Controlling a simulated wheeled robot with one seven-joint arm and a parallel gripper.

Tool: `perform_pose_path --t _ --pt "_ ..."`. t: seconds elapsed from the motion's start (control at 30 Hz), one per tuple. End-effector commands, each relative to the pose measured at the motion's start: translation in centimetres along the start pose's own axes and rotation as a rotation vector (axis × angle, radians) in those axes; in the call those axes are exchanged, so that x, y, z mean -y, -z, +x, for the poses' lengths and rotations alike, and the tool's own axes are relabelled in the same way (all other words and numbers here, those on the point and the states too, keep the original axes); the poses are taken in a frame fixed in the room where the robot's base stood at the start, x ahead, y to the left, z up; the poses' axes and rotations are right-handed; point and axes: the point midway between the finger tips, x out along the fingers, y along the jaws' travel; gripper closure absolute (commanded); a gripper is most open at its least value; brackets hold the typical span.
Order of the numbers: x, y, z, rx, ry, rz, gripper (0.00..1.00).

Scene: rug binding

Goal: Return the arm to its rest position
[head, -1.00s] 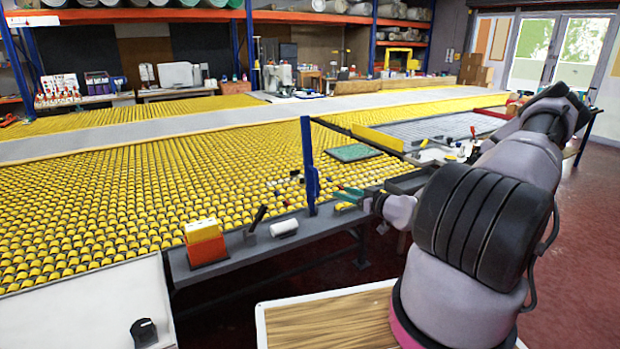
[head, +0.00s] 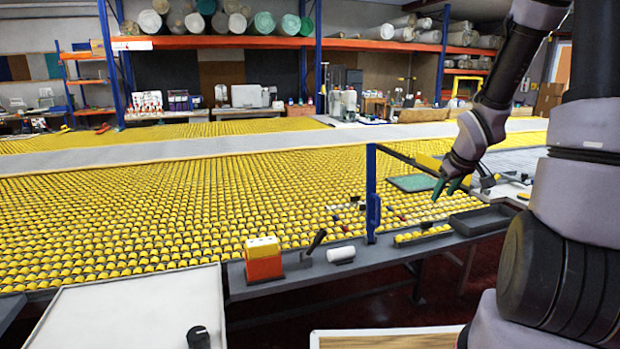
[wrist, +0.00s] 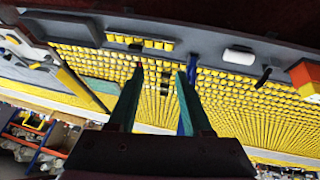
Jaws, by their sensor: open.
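My gripper (head: 447,188) hangs in the air over the near edge of the yellow roller table (head: 250,200), right of the blue post (head: 373,200). Its two green fingers point down and are apart, with nothing between them. In the wrist view the open fingers (wrist: 161,70) point toward the rollers, and no object sits between their tips. My arm comes down to it from the upper right of the head view.
An orange and white box (head: 263,262), a white roll (head: 341,254) and a dark tray (head: 482,220) sit on the grey ledge. A green mat (head: 412,183) lies beyond the gripper. A white tabletop (head: 130,310) is at front left.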

Motion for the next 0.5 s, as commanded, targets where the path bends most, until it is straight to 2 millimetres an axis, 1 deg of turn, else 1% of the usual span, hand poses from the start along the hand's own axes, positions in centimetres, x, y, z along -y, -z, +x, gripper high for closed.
perform_pose_path --t 0.03,0.17,0.2,0.27,0.3,0.37,0.4,0.47,0.5 --pt "0.1 0.8 -2.4 0.001 -0.032 0.026 0.5" --pt "0.7 1.5 -8.0 0.011 -0.082 0.138 0.5" --pt "1.1 1.7 -9.7 0.009 -0.091 0.177 0.5" --pt "1.9 1.8 -12.4 0.002 -0.097 0.237 0.5" --pt "2.4 1.8 -14.1 -0.004 -0.096 0.277 0.5" --pt "3.5 1.6 -16.7 -0.016 -0.086 0.34 0.5" --pt "4.2 1.4 -18.3 -0.024 -0.075 0.382 0.5" --pt "5.5 1.0 -20.8 -0.037 -0.049 0.444 0.5" --pt "6.3 0.7 -22.4 -0.047 -0.026 0.485 0.5"
